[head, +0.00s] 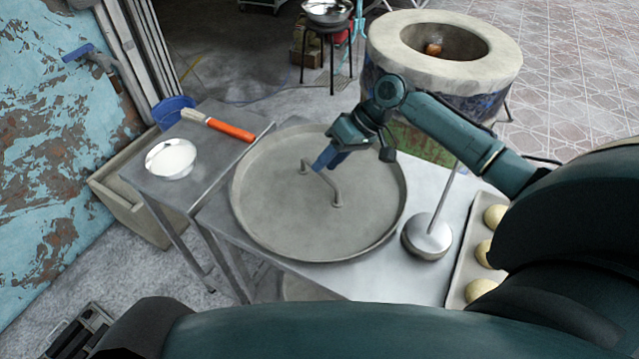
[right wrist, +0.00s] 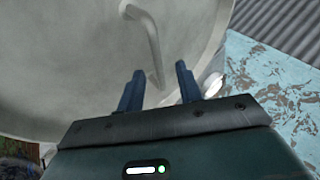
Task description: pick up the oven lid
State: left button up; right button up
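The oven lid (head: 275,210) is a large round grey metal disc with a raised rim, lying flat on the metal table. Its bent bar handle (head: 326,183) stands up at the middle. In the right wrist view the handle (right wrist: 150,45) runs down toward the gap between my fingers. My right gripper (head: 326,160) is above the lid beside the upper end of the handle. Its two fingers (right wrist: 157,92) are apart, with the handle's lower end showing between or just beyond them; I cannot tell whether they touch it. My left gripper is not in view.
The barrel oven (head: 392,47) stands behind, open at the top. A round-based metal tool (head: 428,238) and a tray of dough balls (head: 462,275) lie right of the lid. A white bowl (head: 171,159) and orange-handled brush (head: 228,129) are on the left table (head: 150,190).

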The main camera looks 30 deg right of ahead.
aim_at(319, 179)
jog(key=x, duration=0.4)
jog(key=shift+f, duration=0.1)
jog(key=c, duration=0.8)
